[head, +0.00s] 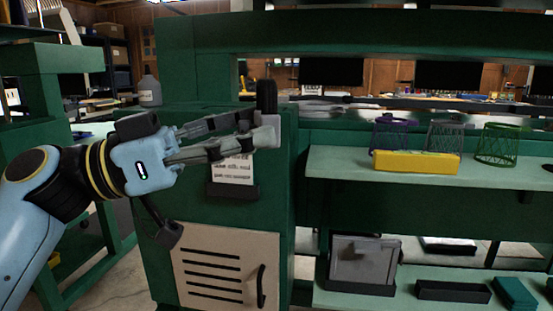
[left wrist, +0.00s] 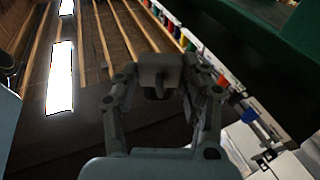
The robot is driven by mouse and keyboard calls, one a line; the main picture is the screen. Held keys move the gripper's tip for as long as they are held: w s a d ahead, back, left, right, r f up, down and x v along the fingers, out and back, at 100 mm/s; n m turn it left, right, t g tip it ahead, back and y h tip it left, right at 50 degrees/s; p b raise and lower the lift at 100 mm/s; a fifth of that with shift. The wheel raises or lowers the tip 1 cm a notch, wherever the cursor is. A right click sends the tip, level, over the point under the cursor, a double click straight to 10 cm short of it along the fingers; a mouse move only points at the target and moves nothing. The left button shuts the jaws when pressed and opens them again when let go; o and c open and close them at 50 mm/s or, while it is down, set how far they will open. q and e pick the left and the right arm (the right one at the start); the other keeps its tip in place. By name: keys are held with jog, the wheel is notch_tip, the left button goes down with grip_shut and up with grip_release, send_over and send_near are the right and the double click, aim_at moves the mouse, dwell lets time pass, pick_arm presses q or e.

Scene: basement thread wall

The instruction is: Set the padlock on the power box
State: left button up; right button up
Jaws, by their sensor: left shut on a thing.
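My left gripper (head: 262,138) reaches in from the left and is shut on a small grey block, which I take for the padlock (head: 269,129). It is held in front of the upper right part of the green cabinet. In the left wrist view the padlock (left wrist: 160,70) sits between the fingertips of the left gripper (left wrist: 160,85), with a dark part below its grey body. A dark upright piece (head: 266,97) shows just above it in the head view; whether they touch is unclear. A beige louvred door (head: 224,240) with a black handle, possibly the power box, is below. My right gripper is not in view.
The green cabinet (head: 265,215) carries a black holder (head: 233,192) with a printed card. To the right, a shelf (head: 338,161) holds a yellow block (head: 416,163) and wire baskets (head: 497,143). A grey bottle (head: 150,91) stands behind my left arm.

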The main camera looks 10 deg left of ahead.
pick_arm(q)
jog(key=s+a+r+n+t+y, duration=0.3)
jog(key=a+r+t, duration=0.1)
jog(key=t, duration=0.1)
jog(key=w+d+f+m+g+h, duration=0.1)
jog(key=w+d+f+m+g, duration=0.2)
jog(key=f+m+g, duration=0.5)
jog(key=w+d+f+m+g+h, duration=0.1)
jog(key=w+d+f+m+g, duration=0.2)
jog(key=g, duration=1)
jog(key=s+a+f+n+t+h, duration=0.25)
jog(key=s+a+f+t, duration=0.25)
jog(key=s+f+t, duration=0.6)
jog(key=w+a+r+n+t+y, duration=0.7)
jog(key=a+r+n+t+y, duration=0.3)
jog(key=n+t, duration=0.4)
jog(key=shift+w+a+t+y, duration=0.25)
jog(key=shift+t+y, duration=0.2)
jog(key=shift+t, duration=0.65)
